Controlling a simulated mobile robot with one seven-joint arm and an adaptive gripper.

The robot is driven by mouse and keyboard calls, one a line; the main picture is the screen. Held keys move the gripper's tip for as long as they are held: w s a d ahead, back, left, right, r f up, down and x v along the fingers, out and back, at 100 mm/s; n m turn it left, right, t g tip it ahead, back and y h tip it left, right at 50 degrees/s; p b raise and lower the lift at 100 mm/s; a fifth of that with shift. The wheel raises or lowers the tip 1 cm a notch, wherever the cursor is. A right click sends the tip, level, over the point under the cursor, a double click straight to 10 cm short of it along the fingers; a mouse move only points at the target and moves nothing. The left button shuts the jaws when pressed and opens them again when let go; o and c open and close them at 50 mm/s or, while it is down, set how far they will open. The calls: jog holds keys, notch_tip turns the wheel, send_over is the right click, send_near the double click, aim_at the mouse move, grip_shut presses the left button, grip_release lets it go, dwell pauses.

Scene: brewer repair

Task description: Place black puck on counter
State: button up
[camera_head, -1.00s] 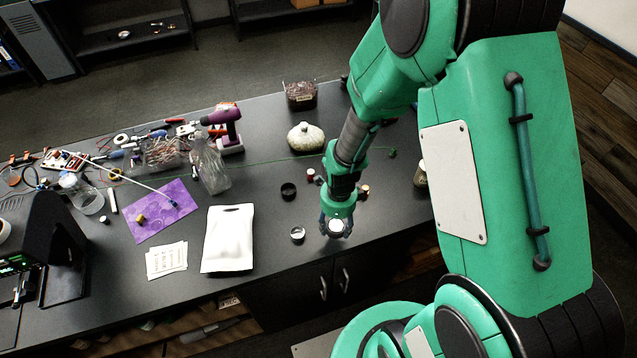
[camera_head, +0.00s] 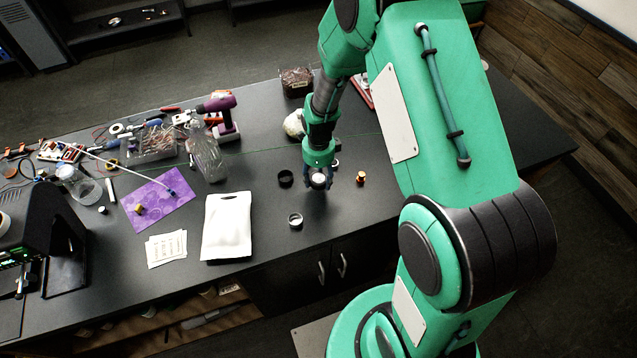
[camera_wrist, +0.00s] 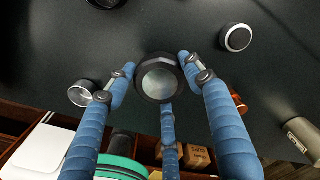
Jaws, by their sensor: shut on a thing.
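The black puck (camera_wrist: 160,78) is a round piece with a dark faceted rim and a pale grey centre. My gripper (camera_wrist: 158,76) has three blue fingers shut around it. In the head view my gripper (camera_head: 320,182) is over the dark counter (camera_head: 340,225), and the puck (camera_head: 319,180) shows as a pale disc between the fingers. The puck's face looks level. Its underside is hidden, and I cannot tell whether it touches the counter.
A black ring (camera_head: 285,178) lies just left of my gripper. A small orange piece (camera_head: 360,177) stands to the right. A white pouch (camera_head: 227,226) lies further left. The counter right of the orange piece is partly hidden by my arm.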

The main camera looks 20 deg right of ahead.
aim_at(319, 183)
jog(key=shift+f, duration=0.1)
dwell(0.3)
jog(key=shift+w+f, duration=0.1)
jog(key=shift+f, duration=1.55)
jog(key=shift+f, duration=0.2)
jog(key=o, duration=1.4)
jog(key=shift+r, duration=0.2)
notch_tip(319, 183, up, 12)
jog(key=shift+r, duration=0.1)
